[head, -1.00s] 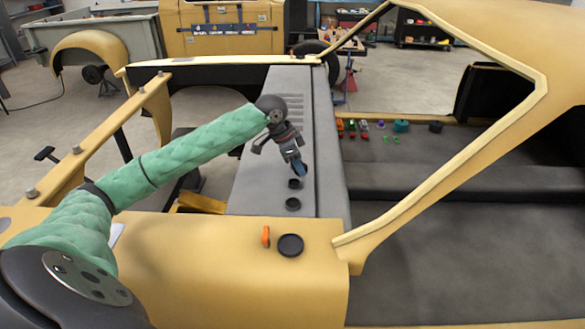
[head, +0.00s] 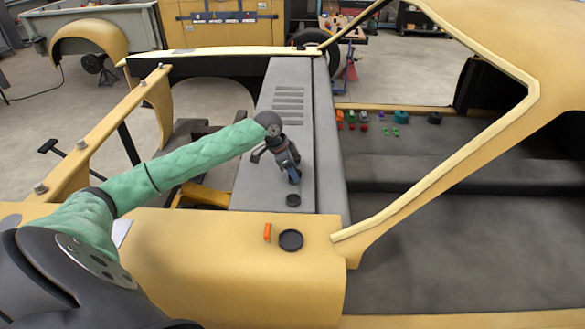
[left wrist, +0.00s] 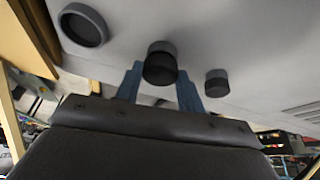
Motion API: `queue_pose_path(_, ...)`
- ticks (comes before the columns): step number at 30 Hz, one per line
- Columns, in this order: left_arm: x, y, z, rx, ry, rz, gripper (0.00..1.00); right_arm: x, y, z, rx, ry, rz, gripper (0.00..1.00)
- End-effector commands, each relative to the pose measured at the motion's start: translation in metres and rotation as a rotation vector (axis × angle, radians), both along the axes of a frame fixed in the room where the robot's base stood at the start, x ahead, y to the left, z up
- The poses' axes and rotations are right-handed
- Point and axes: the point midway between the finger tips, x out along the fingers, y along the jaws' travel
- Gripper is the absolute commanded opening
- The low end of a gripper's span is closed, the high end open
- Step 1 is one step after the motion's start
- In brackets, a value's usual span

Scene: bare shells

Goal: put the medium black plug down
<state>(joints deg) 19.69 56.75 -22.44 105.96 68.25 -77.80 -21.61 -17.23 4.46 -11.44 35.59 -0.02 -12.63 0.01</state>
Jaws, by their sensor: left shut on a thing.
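My left gripper (head: 293,178) is over the grey panel, pointing down. In the left wrist view its two blue fingers (left wrist: 160,88) are shut on the medium black plug (left wrist: 160,65), a short dark cylinder. The plug is low by the panel; I cannot tell whether it touches. In the head view the gripper hides it. A wider black plug (left wrist: 83,25) stands to its left in the wrist view, and a smaller one (left wrist: 217,83) to its right, both apart from the fingers. My right gripper is not in view.
On the grey panel, a black plug (head: 293,200) sits just nearer than the gripper. A larger black round piece (head: 290,240) and an orange piece (head: 267,231) lie on the yellow shell (head: 200,255). Slots (head: 289,100) mark the panel's far end. Small coloured things (head: 363,120) stand at right.

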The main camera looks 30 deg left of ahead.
Motion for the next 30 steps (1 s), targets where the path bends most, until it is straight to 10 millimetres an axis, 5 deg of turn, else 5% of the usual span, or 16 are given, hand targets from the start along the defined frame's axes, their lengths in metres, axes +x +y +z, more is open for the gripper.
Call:
queue_pose_path(1, 0.0, 0.0, 0.0, 0.0, 0.0, 0.0, 0.16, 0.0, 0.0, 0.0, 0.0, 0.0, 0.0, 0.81)
queue_pose_path(2, 0.0, 0.0, 0.0, 0.0, 0.0, 0.0, 0.4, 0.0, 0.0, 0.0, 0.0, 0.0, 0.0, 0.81)
queue_pose_path(5, 0.0, 0.0, 0.0, 0.0, 0.0, 0.0, 0.6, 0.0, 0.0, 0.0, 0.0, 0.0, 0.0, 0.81)
queue_pose_path(17, -0.001, 0.002, 0.005, 0.001, -0.002, 0.001, 0.6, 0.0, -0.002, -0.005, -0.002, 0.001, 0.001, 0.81)
queue_pose_path(30, -0.021, 0.024, 0.073, 0.003, -0.004, 0.001, 0.6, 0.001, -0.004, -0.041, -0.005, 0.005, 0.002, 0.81)
